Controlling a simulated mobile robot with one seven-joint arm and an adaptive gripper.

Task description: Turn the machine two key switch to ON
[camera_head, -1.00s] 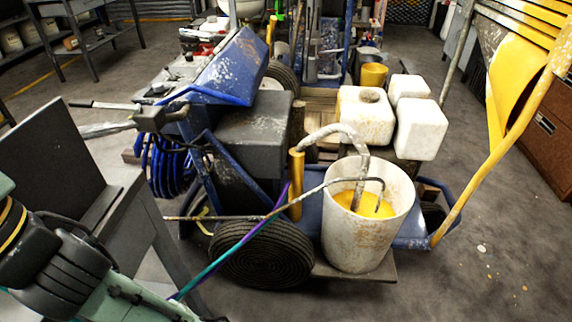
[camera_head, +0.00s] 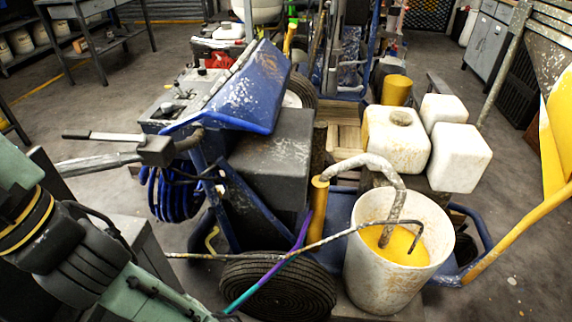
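The nearest line striper has a blue slanted hood (camera_head: 248,88) and a grey control box (camera_head: 165,112) at the left of centre. Small levers and knobs, one of them red, sit on and around the box top. I cannot make out a key switch or a label that marks machine two. A second striper with a blue frame (camera_head: 345,60) stands behind it and is partly hidden. My arm comes in at the lower left and runs out of the bottom edge. My gripper is not visible.
A lever handle (camera_head: 105,136) juts left from the near striper, close to my arm. A white paint bucket (camera_head: 385,280), white jugs (camera_head: 395,140) and a yellow curved bar (camera_head: 520,235) are at the right. A grey workbench (camera_head: 90,10) stands at the back left.

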